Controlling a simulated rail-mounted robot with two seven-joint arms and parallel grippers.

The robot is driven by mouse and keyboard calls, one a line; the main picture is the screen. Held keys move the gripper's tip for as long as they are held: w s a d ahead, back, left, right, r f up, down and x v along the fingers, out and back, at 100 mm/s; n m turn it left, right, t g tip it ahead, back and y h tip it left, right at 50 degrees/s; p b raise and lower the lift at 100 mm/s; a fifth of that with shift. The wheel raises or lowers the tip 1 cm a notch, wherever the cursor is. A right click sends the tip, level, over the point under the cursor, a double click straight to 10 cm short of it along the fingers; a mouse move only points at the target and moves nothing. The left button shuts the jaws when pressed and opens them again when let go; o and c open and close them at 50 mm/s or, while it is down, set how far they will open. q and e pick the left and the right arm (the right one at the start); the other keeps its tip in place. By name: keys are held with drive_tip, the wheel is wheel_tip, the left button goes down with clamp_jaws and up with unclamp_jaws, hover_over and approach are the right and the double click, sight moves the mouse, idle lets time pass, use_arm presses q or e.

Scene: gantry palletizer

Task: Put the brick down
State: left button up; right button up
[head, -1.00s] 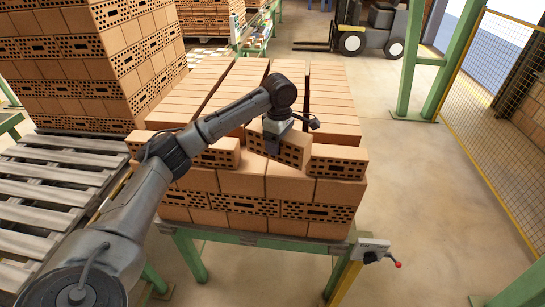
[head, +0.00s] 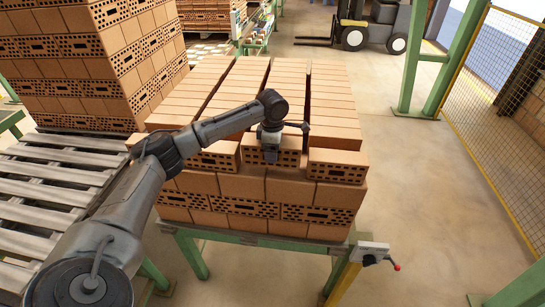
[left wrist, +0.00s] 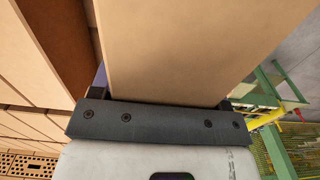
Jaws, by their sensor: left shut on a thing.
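My left gripper (head: 271,153) is shut on an orange-brown perforated brick (head: 290,158) at the front of the brick stack (head: 240,186). In the left wrist view the brick's plain face (left wrist: 190,50) fills the upper middle, between the jaws. In the head view the held brick lies level, in line between a left brick (head: 216,158) and a right brick (head: 338,165) of the top course. Its holed face points to the front. Its underside is hidden, so I cannot tell whether it touches the course below. My right gripper is not in view.
The stack stands on a green-framed table (head: 240,239) with a red-knobbed lever (head: 396,267) at its front right corner. A taller brick stack (head: 85,65) and slatted pallets (head: 55,200) are at left. A forklift (head: 370,25) stands behind. The floor at right is clear.

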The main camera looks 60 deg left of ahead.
use_arm(q)
drive_tip(key=shift+f+p, duration=0.5)
drive_tip(key=shift+f, duration=1.3)
drive_tip(key=shift+f, duration=0.15)
drive_tip(key=o, duration=1.6)
drive_tip(key=shift+f, duration=0.1)
wheel_tip(320, 180, up, 11)
drive_tip(key=b, duration=0.3)
drive_tip(key=shift+r, duration=0.65)
